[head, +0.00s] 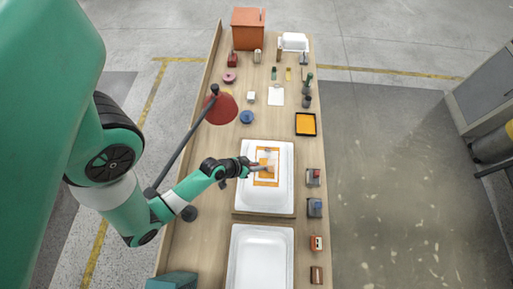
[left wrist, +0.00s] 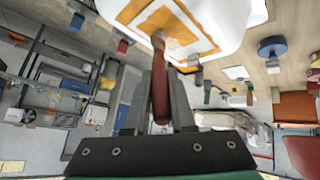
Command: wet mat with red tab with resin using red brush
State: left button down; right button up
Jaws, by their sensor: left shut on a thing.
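A white tub shell (head: 284,202) lies on the table with an orange-edged mat (head: 266,182) on its surface. The mat also shows in the left wrist view (left wrist: 180,28), with a pale area inside its orange border. My left gripper (head: 247,167) is over the left part of the shell. In the left wrist view the gripper (left wrist: 160,100) is shut on the red brush (left wrist: 160,90). The brush's bristle end reaches to the mat; I cannot tell whether it touches. No red tab can be made out clearly. My right gripper is not in view.
A second white shell (head: 261,262) lies nearer. A black tray with orange content (head: 306,124) stands at the right edge. An orange box (head: 248,29) stands at the far end, with several small items between.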

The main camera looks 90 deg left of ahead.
pick_arm(q)
jog(key=shift+a+b, duration=0.5)
jog(key=shift+a, duration=2.4)
jog(key=shift+s+d+p, duration=0.1)
jog(key=shift+d+p, duration=1.6)
jog(key=shift+d, duration=1.7)
jog(key=d, duration=0.4)
jog(key=shift+s+p, duration=0.3)
jog(key=shift+p, duration=0.05)
jog(key=shift+r, duration=0.1)
jog(key=shift+r, duration=2.9)
